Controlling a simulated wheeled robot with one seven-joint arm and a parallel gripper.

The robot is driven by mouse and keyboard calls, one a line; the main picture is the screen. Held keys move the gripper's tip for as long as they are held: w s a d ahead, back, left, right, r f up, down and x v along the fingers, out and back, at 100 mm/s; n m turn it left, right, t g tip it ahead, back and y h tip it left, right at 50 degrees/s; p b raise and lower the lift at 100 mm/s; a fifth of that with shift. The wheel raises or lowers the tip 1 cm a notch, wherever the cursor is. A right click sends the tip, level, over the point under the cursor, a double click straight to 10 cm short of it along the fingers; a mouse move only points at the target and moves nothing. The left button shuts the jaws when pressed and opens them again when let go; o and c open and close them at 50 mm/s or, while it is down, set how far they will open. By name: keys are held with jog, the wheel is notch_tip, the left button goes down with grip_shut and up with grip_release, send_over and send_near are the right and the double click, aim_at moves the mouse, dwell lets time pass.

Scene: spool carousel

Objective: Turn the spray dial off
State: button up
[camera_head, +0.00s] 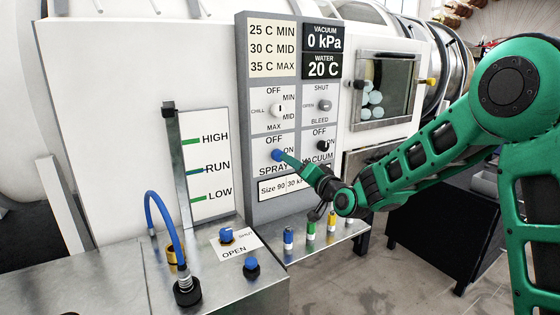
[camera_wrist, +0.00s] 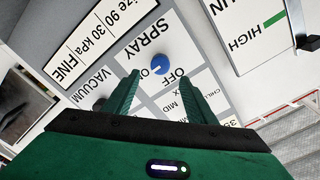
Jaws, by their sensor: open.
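The spray dial (camera_head: 277,155) is a round blue knob on the grey control panel (camera_head: 244,120), between its OFF, ON and SPRAY labels. It also shows in the wrist view (camera_wrist: 159,62), just beyond my fingertips. A small white mark shows on its lower part there; its exact setting is hard to tell. My gripper (camera_head: 288,160) is at the dial's right side in the head view. In the wrist view, my gripper (camera_wrist: 160,72) has its two green fingers apart, one on each side of the dial's lower edge. I cannot tell whether they touch it. Nothing is held.
The chill dial (camera_head: 277,110), shut/bleed dial (camera_head: 324,105) and black vacuum dial (camera_head: 323,146) are close by on the panel. A level gauge (camera_head: 207,160) stands left. Below are a blue hose (camera_head: 165,218) and several coloured bottles (camera_head: 310,231) on a metal ledge.

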aim_at(277, 155)
jog(key=x, duration=0.8)
jog(key=shift+w, duration=0.25)
jog(key=shift+a, duration=0.1)
